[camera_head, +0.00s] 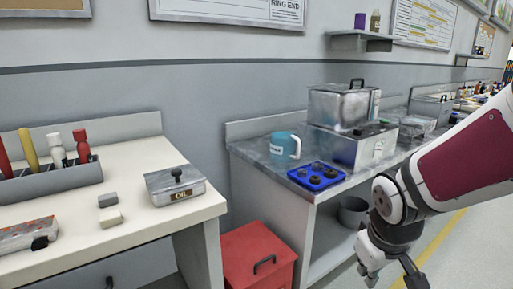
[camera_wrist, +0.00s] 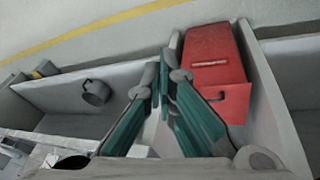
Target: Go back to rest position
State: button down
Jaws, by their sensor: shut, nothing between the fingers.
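My gripper (camera_head: 392,277) hangs at the lower right in the head view, in front of the grey metal workbench (camera_head: 262,152), pointing down. It holds nothing. In the wrist view its two teal-padded fingers (camera_wrist: 164,80) come together at the tips, with nothing between them. My arm reaches in from the right edge of the head view.
A red box (camera_head: 259,257) stands on the floor between the benches. The metal bench bears a blue mug (camera_head: 285,146), a blue tray (camera_head: 317,177) and a steel pot (camera_head: 340,104). A grey pot (camera_head: 353,212) sits underneath. Floor at right (camera_head: 470,245) is clear.

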jog(key=s+a+r+m+g, duration=0.1)
jog(key=s+r, duration=0.2)
jog(key=s, duration=0.5)
jog(key=s+a+r+m+g+y, duration=0.1)
jog(key=s+r, duration=0.2)
jog(key=s, duration=0.5)
jog(key=s+a+r+m+g, duration=0.1)
jog(key=s+r, duration=0.2)
jog(key=s, duration=0.5)
notch_tip(320, 180, up, 31)
jog(key=t+p, duration=0.3)
jog(key=p, duration=2.6)
jog(key=shift+s+t, duration=0.2)
jog(key=shift+t, duration=0.1)
jog(key=shift+f, duration=0.1)
